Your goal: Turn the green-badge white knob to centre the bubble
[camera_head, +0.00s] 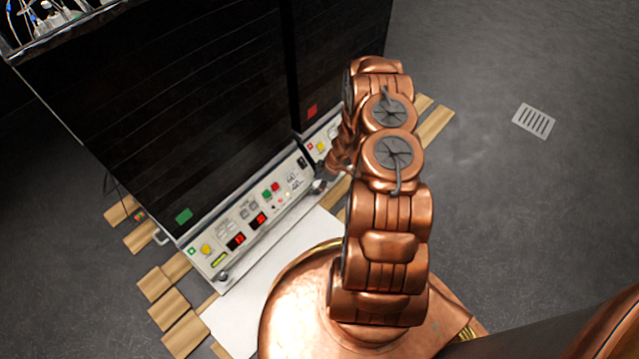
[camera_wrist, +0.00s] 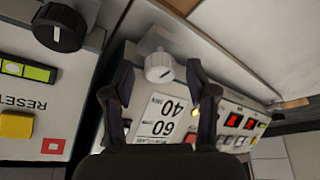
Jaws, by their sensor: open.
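A white knob (camera_wrist: 158,66) sits on the edge of a white control panel in the wrist view, beside a 40/60 label. My gripper (camera_wrist: 160,72) is open, with one dark finger on each side of this knob. I see gaps between the fingers and the knob; how deep they reach is unclear. A green badge (camera_head: 191,251) marks the near end of the longer panel (camera_head: 250,222) in the head view. A yellow-green level strip (camera_head: 218,260) is near that badge, but its bubble is too small to make out. In the head view my arm partly hides the gripper.
The neighbouring panel has a black knob (camera_wrist: 60,27), a level vial (camera_wrist: 28,70), a yellow button (camera_wrist: 16,125) and a red badge (camera_wrist: 53,146). Dark cabinet fronts (camera_head: 170,110) rise behind the panels. Wooden slats (camera_head: 170,306) lie below. The grey floor at right is clear around a drain grate (camera_head: 534,120).

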